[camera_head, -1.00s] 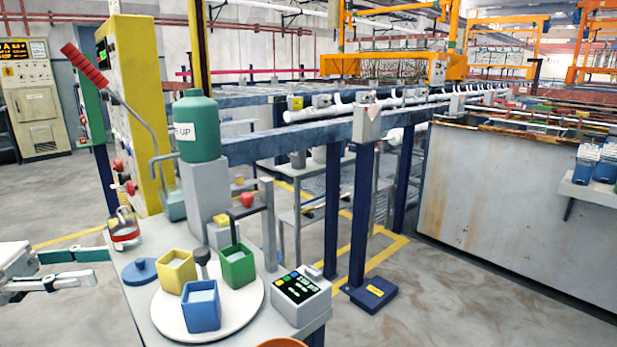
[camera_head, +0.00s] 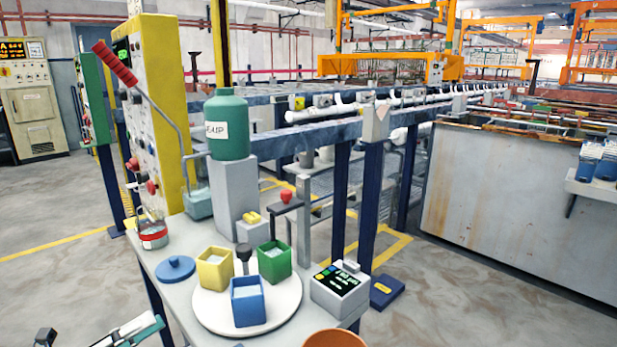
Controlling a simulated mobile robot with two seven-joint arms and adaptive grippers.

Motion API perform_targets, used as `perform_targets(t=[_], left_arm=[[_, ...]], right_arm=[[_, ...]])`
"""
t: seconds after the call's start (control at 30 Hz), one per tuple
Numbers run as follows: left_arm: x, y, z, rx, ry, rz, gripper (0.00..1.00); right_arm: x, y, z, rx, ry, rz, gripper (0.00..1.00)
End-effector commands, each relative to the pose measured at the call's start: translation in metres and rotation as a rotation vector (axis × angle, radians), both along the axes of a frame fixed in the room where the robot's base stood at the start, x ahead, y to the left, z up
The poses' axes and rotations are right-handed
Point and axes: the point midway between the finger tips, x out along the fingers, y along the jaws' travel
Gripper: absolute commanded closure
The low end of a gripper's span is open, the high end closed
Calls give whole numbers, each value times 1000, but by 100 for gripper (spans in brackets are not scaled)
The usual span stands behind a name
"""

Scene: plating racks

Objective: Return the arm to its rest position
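My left gripper (camera_head: 95,334) is at the lower left edge of the head view, largely cut off by the bottom of the picture. A white and green finger shows at its right and a dark tip further left, with a gap between them and nothing held. It is apart from the grey bench (camera_head: 180,285), in front and left of it. My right gripper is not in view.
The bench holds a white round plate (camera_head: 210,314) with yellow (camera_head: 214,272), blue (camera_head: 248,306) and green (camera_head: 274,266) cups, a blue lid (camera_head: 175,268), a grey meter (camera_head: 340,292) and a green bottle (camera_head: 228,125). An orange bowl (camera_head: 335,338) is at the bottom edge. Floor left of the bench is clear.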

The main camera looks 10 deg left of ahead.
Motion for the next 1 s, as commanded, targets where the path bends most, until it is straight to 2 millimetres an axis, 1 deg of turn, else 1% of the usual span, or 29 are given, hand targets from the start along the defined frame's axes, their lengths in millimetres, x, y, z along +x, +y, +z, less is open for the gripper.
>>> perform_targets(t=[0.03,0.17,0.2,0.23,0.27,0.3,0.37,0.4,0.47,0.5,0.6,0.7,0.77,0.8,0.9,1.0], left_arm=[[-5,-11,-24,-120,111,39,63],[-18,-31,-83,-426,405,153,63],[-25,-38,-102,-522,499,190,63],[-31,-43,-117,-594,570,217,63],[-38,-49,-131,-666,640,248,63],[-48,-57,-150,-763,733,286,63],[-66,-71,-178,-901,869,345,63],[-78,-80,-194,-986,952,384,63],[-97,-95,-216,-1102,1067,438,63],[-110,-104,-228,-1173,1137,471,63],[-141,-129,-252,-1327,1293,550,63],[-171,-153,-270,-1460,1428,623,63],[-189,-168,-278,-1535,1507,667,63],[-186,-168,-269,-1548,1502,660,63],[-177,-167,-250,-1549,1477,637,63],[-175,-166,-237,-1557,1468,628,63]], right_arm=[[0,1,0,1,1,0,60],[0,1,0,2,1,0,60],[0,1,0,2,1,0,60],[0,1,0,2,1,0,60],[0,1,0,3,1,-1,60],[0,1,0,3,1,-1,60],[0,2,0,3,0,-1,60],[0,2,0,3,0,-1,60],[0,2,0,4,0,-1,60],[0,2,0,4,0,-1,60],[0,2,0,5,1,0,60],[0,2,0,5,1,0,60],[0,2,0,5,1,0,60],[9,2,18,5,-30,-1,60],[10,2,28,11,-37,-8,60],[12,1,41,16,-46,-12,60]])
